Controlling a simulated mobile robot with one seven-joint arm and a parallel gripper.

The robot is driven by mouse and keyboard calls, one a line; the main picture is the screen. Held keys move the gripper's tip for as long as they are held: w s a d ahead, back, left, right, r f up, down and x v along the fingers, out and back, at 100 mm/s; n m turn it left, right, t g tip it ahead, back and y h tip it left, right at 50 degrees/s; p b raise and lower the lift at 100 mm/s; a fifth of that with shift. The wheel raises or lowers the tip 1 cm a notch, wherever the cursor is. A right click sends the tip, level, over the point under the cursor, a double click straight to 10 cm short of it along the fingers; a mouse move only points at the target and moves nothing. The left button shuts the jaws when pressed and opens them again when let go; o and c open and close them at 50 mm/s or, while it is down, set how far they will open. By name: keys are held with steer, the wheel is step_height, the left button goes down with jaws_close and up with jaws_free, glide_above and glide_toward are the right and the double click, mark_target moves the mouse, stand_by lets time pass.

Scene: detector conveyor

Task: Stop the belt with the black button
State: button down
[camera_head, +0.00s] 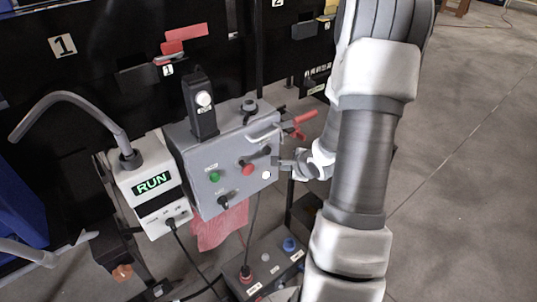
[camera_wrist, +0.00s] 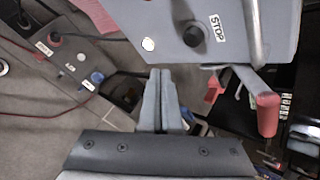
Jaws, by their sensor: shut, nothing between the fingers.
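The grey control box (camera_head: 222,150) stands at the middle of the head view. In the wrist view, a round black button (camera_wrist: 193,35) sits on its panel beside a STOP label (camera_wrist: 217,28). In the head view, a dark knob (camera_head: 265,151) near the panel's right edge appears to be this button. My gripper (camera_wrist: 160,72) is shut and empty, its fingertips just short of the panel's edge, below and left of the button. It also shows in the head view (camera_head: 278,163), right of the panel. A white display (camera_head: 152,183) reads RUN in green.
The panel also carries a green button (camera_head: 214,176), a red button (camera_head: 247,170) and a white one (camera_head: 266,175). A red-handled lever (camera_wrist: 267,112) projects close to the right of my gripper. A second grey box (camera_head: 268,262) sits lower, with cables around it.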

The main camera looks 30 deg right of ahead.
mark_target(268, 151)
steer(key=shift+w+a, duration=0.15)
steer(key=shift+w, duration=1.05)
steer(key=shift+w+a, duration=0.15)
steer(key=shift+w, duration=1)
steer(key=shift+w+p, duration=0.1)
steer(key=shift+p, duration=0.25)
steer(key=shift+w, duration=0.35)
steer(key=shift+w+a+p, duration=0.15)
steer(key=shift+w+p, duration=0.2)
steer(key=shift+w, duration=0.15)
stand_by(0.7)
steer(key=shift+s, duration=0.15)
steer(key=shift+s+p, duration=0.35)
steer(key=shift+s, duration=0.4)
steer(key=shift+s, duration=0.15)
